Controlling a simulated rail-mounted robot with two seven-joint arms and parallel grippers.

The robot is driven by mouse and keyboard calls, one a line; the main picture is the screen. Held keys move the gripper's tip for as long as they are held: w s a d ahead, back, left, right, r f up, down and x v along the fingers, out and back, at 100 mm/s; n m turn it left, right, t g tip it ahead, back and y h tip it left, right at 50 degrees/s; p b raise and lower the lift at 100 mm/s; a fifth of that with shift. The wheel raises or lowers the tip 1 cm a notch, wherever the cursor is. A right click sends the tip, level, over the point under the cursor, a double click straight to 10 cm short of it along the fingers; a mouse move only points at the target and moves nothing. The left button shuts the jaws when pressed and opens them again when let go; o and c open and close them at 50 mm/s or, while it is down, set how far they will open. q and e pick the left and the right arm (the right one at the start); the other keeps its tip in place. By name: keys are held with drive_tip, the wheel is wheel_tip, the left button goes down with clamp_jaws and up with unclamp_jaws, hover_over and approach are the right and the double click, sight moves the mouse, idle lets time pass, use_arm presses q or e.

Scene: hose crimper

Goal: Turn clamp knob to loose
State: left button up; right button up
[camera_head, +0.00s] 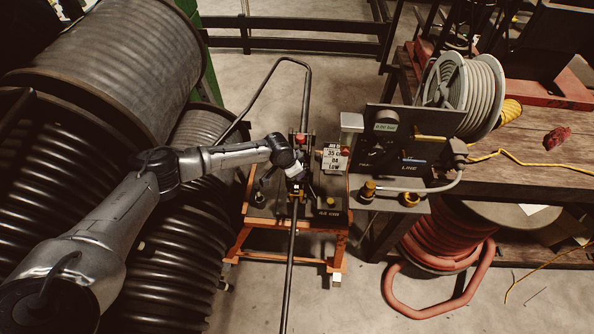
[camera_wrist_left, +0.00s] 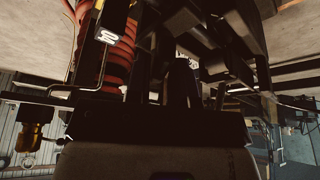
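The hose crimper (camera_head: 331,205) stands on an orange cart in the middle of the head view. A hose or bar (camera_head: 290,265) runs down from it toward the bottom of the view. My left gripper (camera_head: 297,178) is at the crimper's middle, just above a small yellow-and-dark fitting (camera_head: 296,191). The gripper covers part of the crimper, and I cannot make out the clamp knob for certain. In the left wrist view dark machine parts surround the gripper, and its fingers (camera_wrist_left: 181,85) are too dark to read. My right gripper is not in view.
A sign plate (camera_head: 335,159) and a red knob (camera_head: 302,139) stand close to my left gripper. Right of the cart are a control panel (camera_head: 400,150) and a wooden bench (camera_head: 545,165). Large black hose reels (camera_head: 110,65) fill the left. A red hose (camera_head: 430,305) lies low right.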

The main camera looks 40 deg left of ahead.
use_arm(q)
clamp_jaws()
